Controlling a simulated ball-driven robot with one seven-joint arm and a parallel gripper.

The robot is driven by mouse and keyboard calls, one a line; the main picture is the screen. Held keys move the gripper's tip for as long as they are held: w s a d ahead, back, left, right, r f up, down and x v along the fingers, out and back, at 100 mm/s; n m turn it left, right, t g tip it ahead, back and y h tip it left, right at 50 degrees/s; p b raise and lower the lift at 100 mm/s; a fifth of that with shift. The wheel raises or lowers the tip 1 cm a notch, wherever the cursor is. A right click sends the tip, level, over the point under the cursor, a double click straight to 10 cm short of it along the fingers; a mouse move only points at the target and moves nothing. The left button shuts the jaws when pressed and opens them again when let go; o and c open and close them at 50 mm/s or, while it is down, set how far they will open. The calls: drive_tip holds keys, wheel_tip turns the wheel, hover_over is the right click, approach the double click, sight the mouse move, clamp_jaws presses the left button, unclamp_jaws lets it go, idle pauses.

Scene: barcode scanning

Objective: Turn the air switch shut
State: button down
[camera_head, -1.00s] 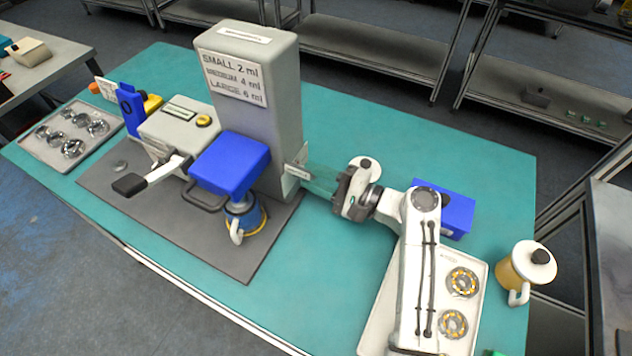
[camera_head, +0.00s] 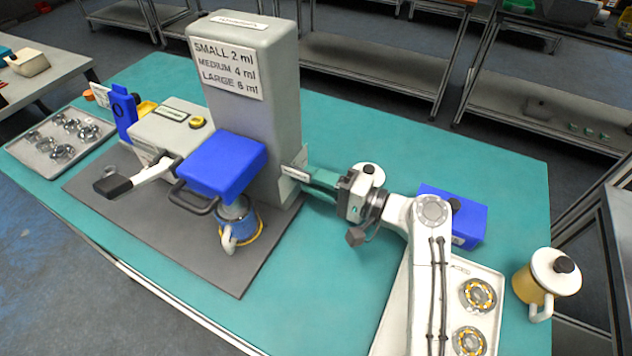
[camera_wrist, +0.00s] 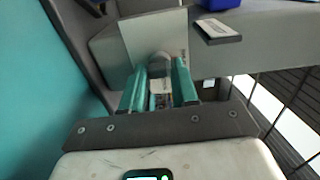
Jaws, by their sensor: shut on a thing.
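The air switch is on the right side of the tall grey machine (camera_head: 250,75), by a small white label plate (camera_head: 296,168). In the wrist view the air switch (camera_wrist: 160,62) shows as a small grey rounded part between the fingertips, in front of a pale plate (camera_wrist: 152,35). My gripper (camera_wrist: 158,82) is shut on it in that view. The exact angle of the switch cannot be made out.
A blue box (camera_head: 455,212) and a white tray with round parts (camera_head: 455,275) lie near my arm. A yellow lidded mug (camera_head: 530,292) stands at the right edge. A blue mug (camera_head: 240,222) sits under the machine's blue head (camera_head: 222,165). The teal table (camera_head: 400,140) behind my gripper is clear.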

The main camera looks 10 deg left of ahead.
drive_tip(key=shift+f, duration=0.15)
drive_tip(key=c, duration=0.9)
unclamp_jaws()
drive_tip(key=shift+o, duration=0.2)
drive_tip(key=p+v, duration=0.2)
drive_tip(key=v, duration=0.7)
drive_tip(key=shift+s+d, duration=0.1)
drive_tip(key=shift+d, duration=0.25)
drive_tip(key=shift+s+d, duration=0.25)
drive_tip(key=shift+d, duration=0.3)
